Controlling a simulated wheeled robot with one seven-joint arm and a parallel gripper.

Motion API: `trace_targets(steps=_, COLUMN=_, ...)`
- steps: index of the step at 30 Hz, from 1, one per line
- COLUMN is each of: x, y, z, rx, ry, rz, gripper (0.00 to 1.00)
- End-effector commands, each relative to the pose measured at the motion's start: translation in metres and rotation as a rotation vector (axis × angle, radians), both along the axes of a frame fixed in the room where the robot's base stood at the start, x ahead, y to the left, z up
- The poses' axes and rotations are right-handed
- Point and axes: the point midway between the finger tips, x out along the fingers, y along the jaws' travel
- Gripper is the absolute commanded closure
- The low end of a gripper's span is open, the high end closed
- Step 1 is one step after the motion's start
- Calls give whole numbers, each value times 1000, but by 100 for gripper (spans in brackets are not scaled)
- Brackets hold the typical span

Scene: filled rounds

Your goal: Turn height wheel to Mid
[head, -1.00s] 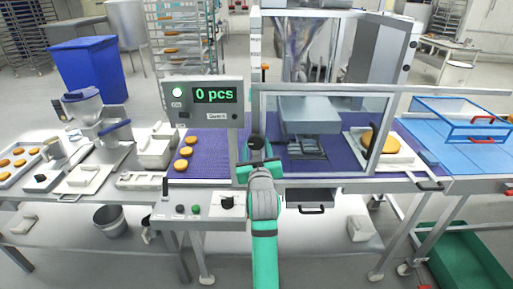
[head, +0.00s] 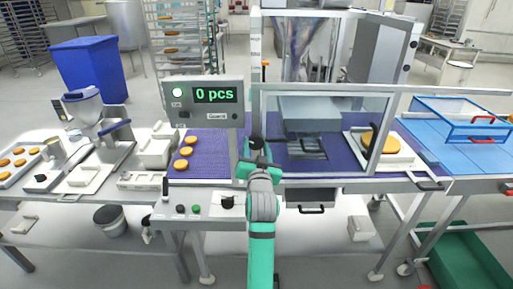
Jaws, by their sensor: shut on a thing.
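My gripper (head: 257,153) is at the front left corner of the clear-walled machine (head: 330,102), beside its upright post. It is shut on a small dark round part (head: 256,142), which looks like the height wheel. My gripper covers much of this part, and no Low, Mid or High marks can be read. Inside the machine a grey block-shaped head (head: 312,113) hangs over the purple belt (head: 345,158).
A front panel holds a black knob (head: 227,203) and small buttons left of my arm. Orange rounds (head: 186,152) lie on the belt at left. A white tray (head: 400,152) with one larger round is at right. A blue-framed guard (head: 465,118) stands further right.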

Motion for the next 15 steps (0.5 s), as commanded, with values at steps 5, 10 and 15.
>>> trace_targets(steps=5, x=0, y=2, z=1, rx=167, ry=-1, rz=2, gripper=78)
trace_targets(steps=10, x=0, y=3, z=1, rx=330, ry=-2, rz=2, gripper=78)
trace_targets(steps=15, x=0, y=3, z=1, rx=491, ry=-3, rz=2, gripper=78)
